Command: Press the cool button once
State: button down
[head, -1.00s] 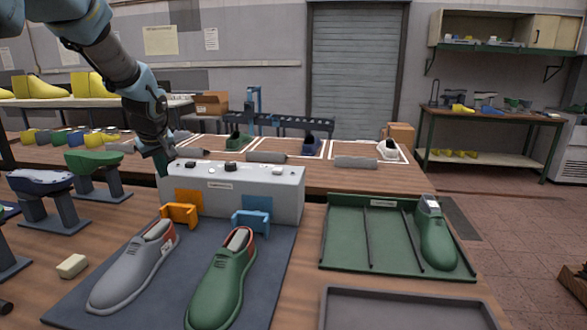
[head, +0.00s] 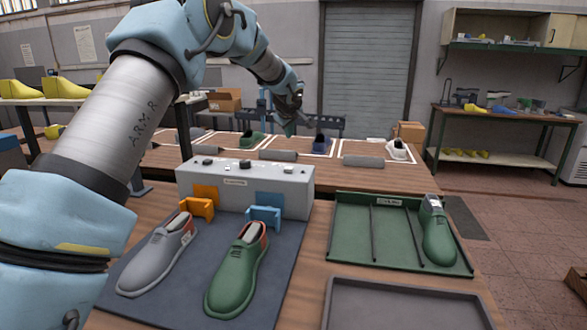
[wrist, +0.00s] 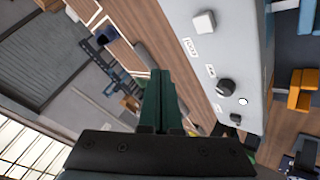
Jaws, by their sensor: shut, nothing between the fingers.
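The grey control box (head: 240,190) stands at the back of the dark mat. On its top are a white square button (wrist: 204,21) with a small label (wrist: 190,48), a dark round knob (wrist: 227,88) with a white dot beside it, and a black part (wrist: 235,118) at the other end. The labels are too small to read surely, so I cannot tell which one is the cool button. My gripper (head: 289,130) is raised above and behind the box's right end, apart from it. In the wrist view its green fingers (wrist: 158,72) are shut and empty, beside the box.
A grey shoe (head: 158,258) and a green shoe (head: 238,272) lie on the mat (head: 190,300), before orange (head: 196,208) and blue (head: 264,218) holders. A green tray (head: 345,262) with a green shoe is at right. Shoes stand on the bench behind.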

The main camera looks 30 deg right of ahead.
dwell(0.3)
jog(key=b, duration=0.5)
send_over(289, 169)
notch_tip(289, 169, down, 7)
jog(key=shift+d+f, duration=0.1)
jog(key=shift+f, duration=0.1)
jog(key=shift+f+b, duration=0.65)
jog(key=shift+f, duration=0.05)
jog(key=shift+f, duration=0.2)
dwell(1.1)
jog(key=shift+f+b, duration=0.25)
jog(key=shift+b, duration=0.45)
jog(key=shift+f+b, duration=0.5)
jog(key=shift+b, duration=0.2)
dwell(0.5)
dwell(0.4)
jog(key=shift+r+p, duration=0.35)
jog(key=shift+r, duration=0.6)
jog(key=shift+r, duration=0.1)
